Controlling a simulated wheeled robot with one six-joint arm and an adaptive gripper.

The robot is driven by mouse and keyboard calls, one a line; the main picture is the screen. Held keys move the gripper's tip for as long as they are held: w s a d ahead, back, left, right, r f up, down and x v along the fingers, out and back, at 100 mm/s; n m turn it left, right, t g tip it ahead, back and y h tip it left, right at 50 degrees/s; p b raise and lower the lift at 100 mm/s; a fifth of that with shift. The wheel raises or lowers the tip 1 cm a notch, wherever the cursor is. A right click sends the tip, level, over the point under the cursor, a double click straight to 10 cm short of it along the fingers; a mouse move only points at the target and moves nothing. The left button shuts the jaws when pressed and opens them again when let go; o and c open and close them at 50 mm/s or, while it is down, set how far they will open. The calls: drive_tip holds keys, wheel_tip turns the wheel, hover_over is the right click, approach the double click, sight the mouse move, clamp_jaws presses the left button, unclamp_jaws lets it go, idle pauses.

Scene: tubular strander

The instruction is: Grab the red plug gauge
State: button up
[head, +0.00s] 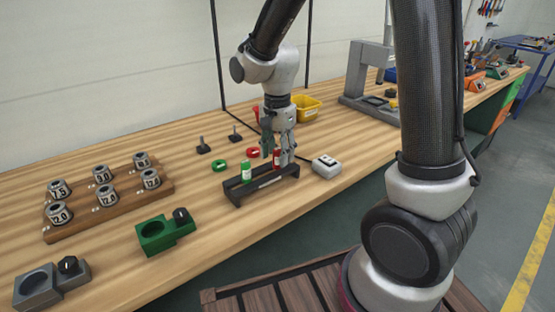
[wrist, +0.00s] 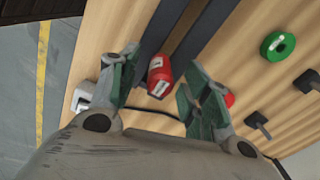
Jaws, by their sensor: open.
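The red plug gauge (head: 277,157) stands in the right part of a long black rack (head: 262,185), with a green plug gauge (head: 246,171) to its left. My gripper (head: 277,150) points down over the right end of the rack, right at the red gauge and partly hiding it. In the wrist view the red plug gauge (wrist: 159,76) shows in the gap between the two open fingers of my gripper (wrist: 162,68). I see no clear grip on it. The rack bars (wrist: 152,32) run away above it.
A red ring (head: 253,153) and a green ring (head: 219,166) lie behind the rack. A white box (head: 326,166) stands close to its right end. Small black posts (head: 203,146), a yellow bin (head: 306,108) and a green fixture (head: 165,232) are nearby on the bench.

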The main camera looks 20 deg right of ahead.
drive_tip(key=shift+f, duration=0.7)
clamp_jaws()
